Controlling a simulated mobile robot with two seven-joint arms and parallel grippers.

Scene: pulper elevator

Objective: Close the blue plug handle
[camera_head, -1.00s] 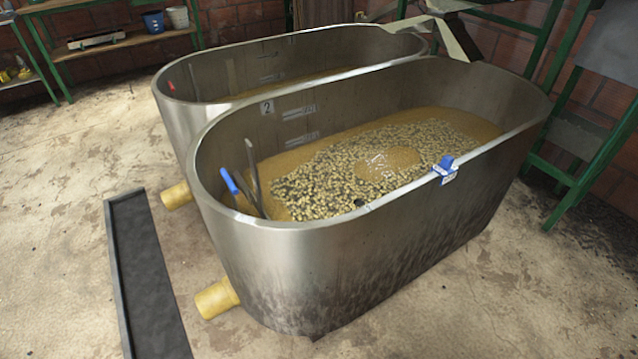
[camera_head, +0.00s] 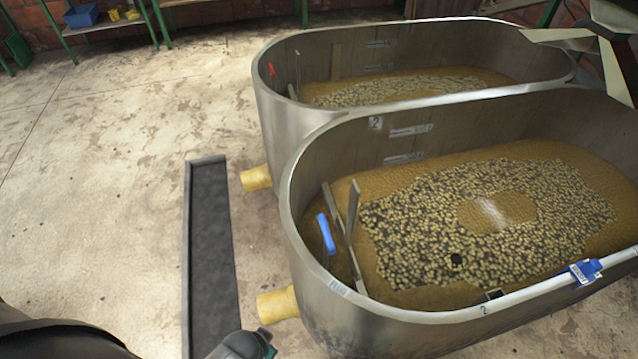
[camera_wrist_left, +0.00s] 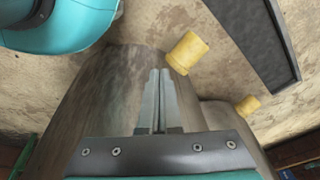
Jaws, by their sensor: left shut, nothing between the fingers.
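The blue plug handle (camera_head: 326,234) sits inside the left end of the nearer metal tank (camera_head: 316,285), tilted, beside upright metal bars (camera_head: 354,210). My left gripper (camera_wrist_left: 160,72) shows in the left wrist view, its two fingers together and empty. They point at the outer wall of a tank, next to a yellow pipe (camera_wrist_left: 186,52). The blue handle does not show in that view. In the head view only dark and teal parts of my arm show along the bottom edge; the gripper's fingers are not visible there. My right gripper is in neither view.
The nearer tank holds liquid with floating beans. A second tank (camera_head: 262,110) with a red handle (camera_head: 271,69) stands behind it. Yellow pipes (camera_head: 278,305) stick out at the left ends. A dark floor channel (camera_head: 210,240) lies left of them; concrete floor further left is clear.

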